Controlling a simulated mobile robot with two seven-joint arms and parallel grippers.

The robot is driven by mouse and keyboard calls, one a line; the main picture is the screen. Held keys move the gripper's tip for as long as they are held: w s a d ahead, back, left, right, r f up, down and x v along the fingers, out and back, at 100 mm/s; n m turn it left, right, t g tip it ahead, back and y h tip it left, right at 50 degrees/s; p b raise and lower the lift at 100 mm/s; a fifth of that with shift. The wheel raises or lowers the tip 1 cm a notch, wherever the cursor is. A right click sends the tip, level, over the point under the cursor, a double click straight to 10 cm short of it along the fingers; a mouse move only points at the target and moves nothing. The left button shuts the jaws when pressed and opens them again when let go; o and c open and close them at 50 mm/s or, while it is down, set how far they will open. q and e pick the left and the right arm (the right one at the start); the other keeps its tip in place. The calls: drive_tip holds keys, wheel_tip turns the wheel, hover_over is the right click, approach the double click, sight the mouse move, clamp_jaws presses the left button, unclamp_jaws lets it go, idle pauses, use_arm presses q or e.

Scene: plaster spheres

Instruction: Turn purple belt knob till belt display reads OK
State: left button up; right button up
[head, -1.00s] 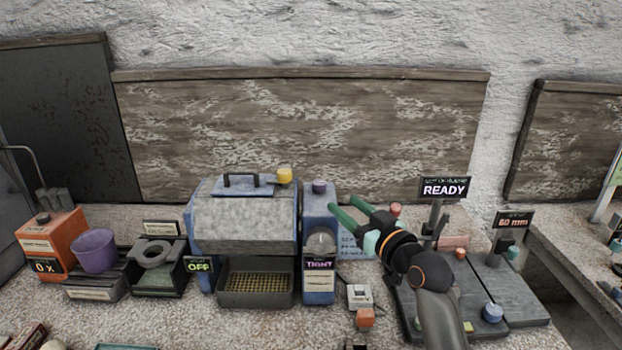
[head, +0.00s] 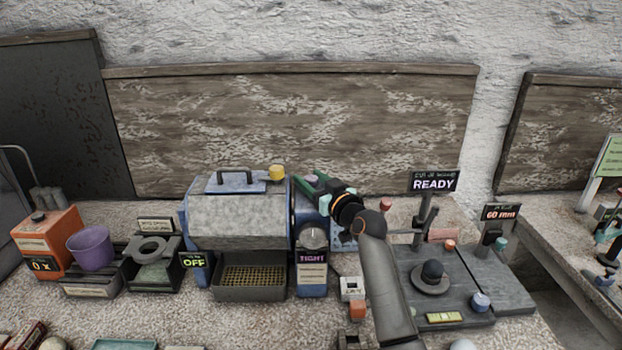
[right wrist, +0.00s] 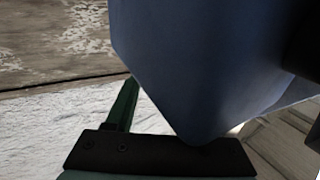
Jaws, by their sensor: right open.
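The belt display (head: 312,257) reads TIGHT on the front of the blue housing (head: 313,284), right of the grey drum. The purple knob on top of this housing is hidden behind my right gripper (head: 313,186) in the head view. That gripper is open, its green fingers pointing left at the housing's top. I cannot tell whether they are around the knob or touching it. In the right wrist view a large dark blue shape (right wrist: 210,60) fills the middle, very close, with one green finger (right wrist: 122,106) beside it. My left gripper is not in view.
The grey drum (head: 238,222) with a yellow knob (head: 277,172) and an OFF display (head: 194,260) stands left of the housing. An orange box (head: 48,241) and purple cup (head: 91,248) are further left. A dark base plate (head: 445,275) with a READY sign (head: 434,184) lies right.

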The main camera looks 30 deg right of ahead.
clamp_jaws()
idle(0.5)
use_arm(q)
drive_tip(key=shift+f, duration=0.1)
